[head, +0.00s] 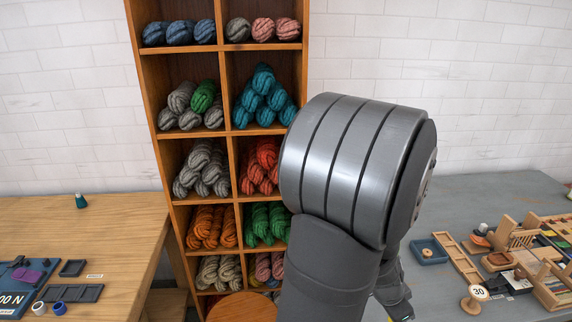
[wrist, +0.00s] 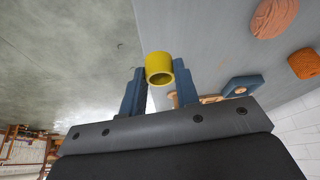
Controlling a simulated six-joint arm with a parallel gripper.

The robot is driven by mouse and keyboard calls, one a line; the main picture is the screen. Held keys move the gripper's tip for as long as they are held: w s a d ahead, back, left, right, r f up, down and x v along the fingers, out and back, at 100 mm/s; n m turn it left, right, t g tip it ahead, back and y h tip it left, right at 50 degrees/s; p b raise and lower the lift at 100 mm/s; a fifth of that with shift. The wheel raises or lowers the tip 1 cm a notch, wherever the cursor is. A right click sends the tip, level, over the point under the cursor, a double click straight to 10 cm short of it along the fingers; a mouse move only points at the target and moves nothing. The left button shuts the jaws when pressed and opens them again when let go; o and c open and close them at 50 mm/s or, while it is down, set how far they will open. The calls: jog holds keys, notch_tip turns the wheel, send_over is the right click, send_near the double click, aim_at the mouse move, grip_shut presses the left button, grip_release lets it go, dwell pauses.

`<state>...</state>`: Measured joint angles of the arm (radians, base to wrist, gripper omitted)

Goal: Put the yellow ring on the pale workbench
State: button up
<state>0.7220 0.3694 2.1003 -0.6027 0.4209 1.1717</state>
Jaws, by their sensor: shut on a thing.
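The yellow ring (wrist: 158,66) is held between the two blue fingers of my gripper (wrist: 160,78), near their tips, with its open end towards the wrist camera. In the head view my gripper (head: 397,300) is low, by the left edge of the grey bench, mostly hidden behind my arm; only a sliver of yellow shows at the bottom edge. The pale wooden workbench (head: 110,225) stands at the left in the head view, well apart from my gripper.
The workbench's front left holds a dark blue board (head: 22,285), dark trays (head: 75,293) and two small rings. A small teal object (head: 81,201) stands further back. A tall wool shelf (head: 230,132) stands between the benches. The grey bench (head: 480,200) carries wooden racks and spools.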

jog(key=w+a+f+n, duration=0.1)
jog(key=w+a, duration=0.1)
jog(key=w+a+f+n+t, duration=0.1)
jog(key=w+a+n, duration=0.1)
jog(key=w, duration=0.1)
jog(key=w+a+n, duration=0.1)
jog(key=w+a, duration=0.1)
jog(key=w, duration=0.1)
jog(key=shift+w+a+f+n+y, duration=0.2)
jog(key=shift+a+f+n+y, duration=0.1)
jog(key=shift+a+f+y, duration=0.1)
jog(key=w+a+f+n+t+y, duration=0.1)
jog(key=w+a+f+n, duration=0.1)
jog(key=a, duration=0.6)
jog(key=w+a+f+n+y, duration=0.1)
jog(key=w+a+f+n, duration=0.1)
jog(key=w+a+n, duration=0.3)
jog(key=w+a+f+n+t+y, duration=0.1)
jog(key=w+a+f+n, duration=0.2)
jog(key=a, duration=0.8)
jog(key=shift+w+n+t+y, duration=0.3)
jog(key=shift+w+n, duration=0.3)
jog(key=shift+w, duration=0.65)
jog(key=shift+a, duration=0.1)
